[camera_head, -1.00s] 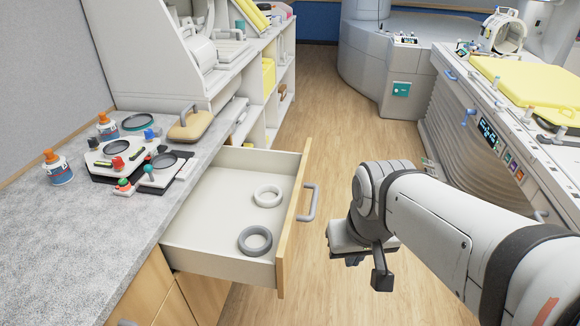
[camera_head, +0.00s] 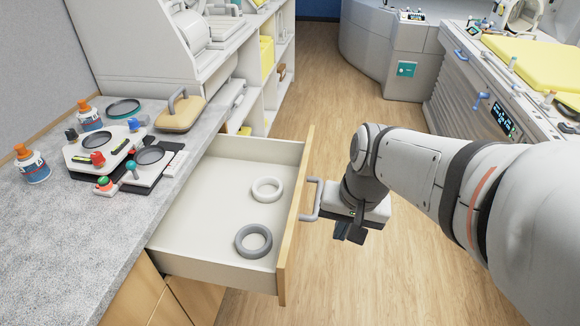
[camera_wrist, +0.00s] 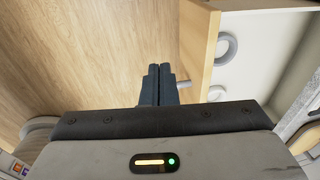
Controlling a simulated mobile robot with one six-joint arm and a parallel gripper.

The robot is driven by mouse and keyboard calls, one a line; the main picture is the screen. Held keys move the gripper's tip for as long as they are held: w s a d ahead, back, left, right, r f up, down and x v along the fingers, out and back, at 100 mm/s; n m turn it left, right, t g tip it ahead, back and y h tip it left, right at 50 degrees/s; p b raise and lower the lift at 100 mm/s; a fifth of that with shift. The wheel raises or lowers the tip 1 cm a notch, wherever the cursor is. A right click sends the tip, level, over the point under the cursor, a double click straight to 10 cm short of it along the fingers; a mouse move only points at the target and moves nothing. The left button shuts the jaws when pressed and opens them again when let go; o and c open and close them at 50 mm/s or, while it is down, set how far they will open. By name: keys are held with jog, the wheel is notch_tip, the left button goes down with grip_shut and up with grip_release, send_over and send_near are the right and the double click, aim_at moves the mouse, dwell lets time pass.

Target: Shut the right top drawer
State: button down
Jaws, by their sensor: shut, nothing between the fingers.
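The drawer (camera_head: 200,195) stands pulled out from under the grey counter. Its wooden front panel (camera_head: 297,215) has a grey handle (camera_head: 313,200) facing my arm. A white ring (camera_head: 267,189) and a grey ring (camera_head: 253,241) lie inside. My gripper (camera_head: 342,238) is at the right of the handle, close to it and pointing down; I cannot tell whether they touch. In the wrist view my gripper's fingers (camera_wrist: 157,72) are together and empty. The drawer front (camera_wrist: 198,48) is just right of them there, and part of the handle (camera_wrist: 184,85) shows beside the fingertips.
The counter (camera_head: 90,225) holds two bottles, a white device and a tan padded block (camera_head: 180,114). Open shelves (camera_head: 262,75) stand behind the drawer. A scanner table with a yellow pad (camera_head: 535,62) is at right. Wooden floor (camera_head: 360,110) between is clear.

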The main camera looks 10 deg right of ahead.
jog(key=w+d+f+m+t+y+b, duration=0.1)
jog(key=w+d+f+m+y+b, duration=0.3)
jog(key=f+m, duration=0.45)
jog(key=w+d+f+m+y+b, duration=0.3)
jog(key=w+f+m+b, duration=0.3)
jog(key=f+m, duration=0.3)
jog(key=w+a+f+b, duration=0.2)
jog(key=a+f, duration=0.3)
jog(key=a, duration=0.5)
jog(key=shift+w+a+f+b, duration=0.3)
jog(key=shift+w+a+b, duration=0.05)
jog(key=shift+w, duration=0.2)
jog(key=shift+a+m, duration=0.1)
jog(key=shift+m, duration=0.15)
